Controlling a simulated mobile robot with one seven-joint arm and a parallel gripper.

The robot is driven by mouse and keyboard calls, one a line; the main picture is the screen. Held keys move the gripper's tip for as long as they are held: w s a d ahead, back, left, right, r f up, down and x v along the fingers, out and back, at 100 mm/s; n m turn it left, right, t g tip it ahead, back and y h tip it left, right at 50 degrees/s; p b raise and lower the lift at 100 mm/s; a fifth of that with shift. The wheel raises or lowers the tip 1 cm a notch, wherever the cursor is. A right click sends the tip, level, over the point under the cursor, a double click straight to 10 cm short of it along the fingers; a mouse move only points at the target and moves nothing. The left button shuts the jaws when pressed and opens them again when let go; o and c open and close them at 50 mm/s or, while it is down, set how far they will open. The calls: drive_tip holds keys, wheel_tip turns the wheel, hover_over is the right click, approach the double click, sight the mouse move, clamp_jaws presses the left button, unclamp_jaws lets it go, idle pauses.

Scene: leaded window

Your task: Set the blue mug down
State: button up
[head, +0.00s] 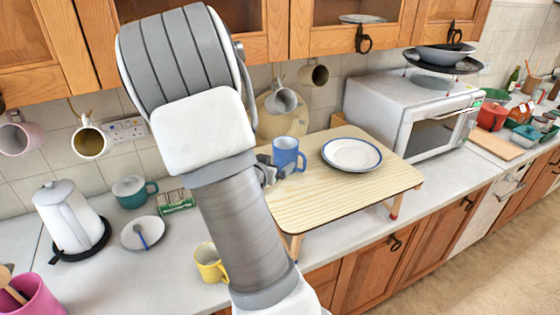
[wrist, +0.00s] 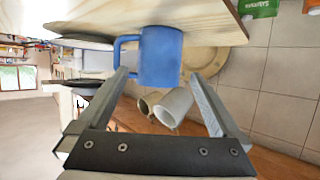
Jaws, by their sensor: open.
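The blue mug (head: 288,153) stands upright on a small wooden folding table (head: 335,195) on the counter, to the left of a plate. In the wrist view, which is turned over, the mug (wrist: 160,57) has its base against the wooden top and its handle to the left. My gripper (head: 266,172) is beside the mug on its left in the head view, partly hidden by my arm. In the wrist view my gripper (wrist: 161,73) is open, with its fingertips to either side of the lower picture part of the mug. I cannot tell whether a finger touches it.
A white plate with a blue rim (head: 352,154) lies on the table to the right of the mug. A microwave (head: 410,112) stands behind. Mugs hang below the wall cupboards, including a grey one (head: 282,101). A yellow mug (head: 210,262) stands on the counter by my arm.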

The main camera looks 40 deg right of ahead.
drive_tip(key=shift+v, duration=1.2)
drive_tip(key=w+a+r+n+t+y, duration=0.1)
drive_tip(key=a+r+n+t+y, duration=0.25)
drive_tip(key=a, duration=0.65)
drive_tip(key=w+a+r+n+y, duration=0.15)
drive_tip(key=a+r+y, duration=0.25)
drive_tip(key=a+y, duration=0.5)
drive_tip(key=s+a+r+n, duration=0.3)
drive_tip(key=s+a+n, duration=0.1)
drive_tip(key=s+a, duration=0.4)
drive_tip(key=s+a+n+g, duration=0.1)
drive_tip(key=s+g, duration=0.1)
drive_tip(key=s, duration=0.4)
drive_tip(key=s+a+r+n+g, duration=0.1)
drive_tip(key=s+a+n+g, duration=0.1)
drive_tip(key=s, duration=0.4)
drive_tip(key=shift+s+r+n, duration=0.2)
drive_tip(key=shift+r+n, duration=0.1)
drive_tip(key=shift+r, duration=0.05)
drive_tip(key=shift+h, duration=0.25)
wheel_tip(320, 180, down, 3)
drive_tip(key=b, duration=0.3)
